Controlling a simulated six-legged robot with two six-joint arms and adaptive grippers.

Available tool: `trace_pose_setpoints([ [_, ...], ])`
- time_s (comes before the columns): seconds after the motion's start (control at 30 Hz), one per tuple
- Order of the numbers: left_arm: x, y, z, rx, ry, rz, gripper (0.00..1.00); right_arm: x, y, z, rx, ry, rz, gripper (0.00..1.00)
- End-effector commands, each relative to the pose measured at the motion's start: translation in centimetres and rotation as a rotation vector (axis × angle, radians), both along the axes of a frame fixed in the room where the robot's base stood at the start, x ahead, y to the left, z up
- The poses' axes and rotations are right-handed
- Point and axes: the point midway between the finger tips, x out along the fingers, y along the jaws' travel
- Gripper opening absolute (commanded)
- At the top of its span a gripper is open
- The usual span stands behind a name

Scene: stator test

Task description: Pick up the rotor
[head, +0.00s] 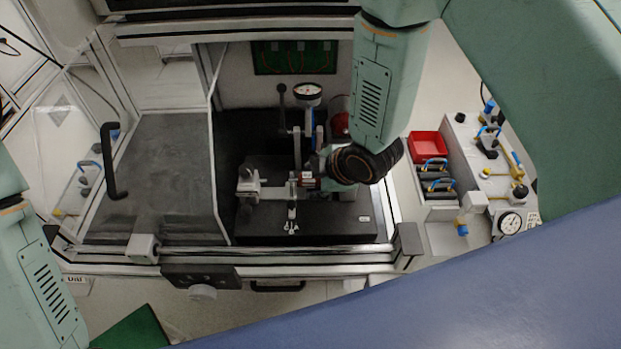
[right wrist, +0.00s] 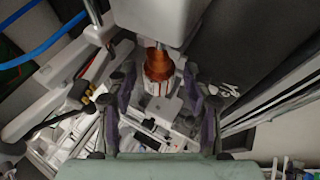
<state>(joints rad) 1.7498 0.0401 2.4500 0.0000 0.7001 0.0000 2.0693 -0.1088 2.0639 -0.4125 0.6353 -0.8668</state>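The rotor, a copper-coloured cylinder with a pale lower part, shows in the right wrist view (right wrist: 158,66) under a light grey block of the test fixture. In the head view a small reddish-brown part (head: 306,181), apparently the same piece, sits at the middle of the fixture. My right gripper (right wrist: 160,82) has its two dark fingers apart, one on each side of the rotor, with gaps showing; contact is not visible. In the head view the right gripper (head: 318,166) is at the fixture, mostly hidden by its black wrist. My left gripper is out of view; only its arm shows at left.
The fixture stands on a black plate (head: 340,222) inside an open-fronted cabinet. A dial gauge (head: 308,93) rises behind it. A black handle (head: 113,160) is at left. At right are a red bin (head: 427,147) and a bench with another gauge (head: 510,223).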

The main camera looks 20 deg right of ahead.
Motion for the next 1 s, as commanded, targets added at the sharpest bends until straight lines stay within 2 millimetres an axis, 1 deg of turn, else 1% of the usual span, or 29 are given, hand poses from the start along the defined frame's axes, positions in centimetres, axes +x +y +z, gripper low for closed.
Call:
trace_pose_setpoints([
  [0.03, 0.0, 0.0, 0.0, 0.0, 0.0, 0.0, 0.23, -0.01, -0.01, 0.0, 0.0, 0.0, 0.0, 0.44],
  [0.07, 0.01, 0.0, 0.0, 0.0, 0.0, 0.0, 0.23, 0.0, -0.02, 0.02, 0.001, 0.0, -0.001, 0.41],
  [0.5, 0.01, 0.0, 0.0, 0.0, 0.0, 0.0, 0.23, -0.02, -0.01, 0.01, 0.0, 0.0, 0.0, 0.04],
  [0.57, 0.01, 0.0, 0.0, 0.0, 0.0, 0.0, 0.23, -0.02, -0.01, 0.01, 0.0, 0.0, 0.0, 0.0],
  [0.87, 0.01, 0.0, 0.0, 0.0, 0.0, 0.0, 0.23, 0.03, -0.01, 0.08, 0.001, -0.001, 0.0, 0.0],
  [1.0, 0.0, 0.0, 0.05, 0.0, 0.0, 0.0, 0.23, 0.12, 0.0, 0.92, 0.0, -0.003, 0.0, 0.0],
])
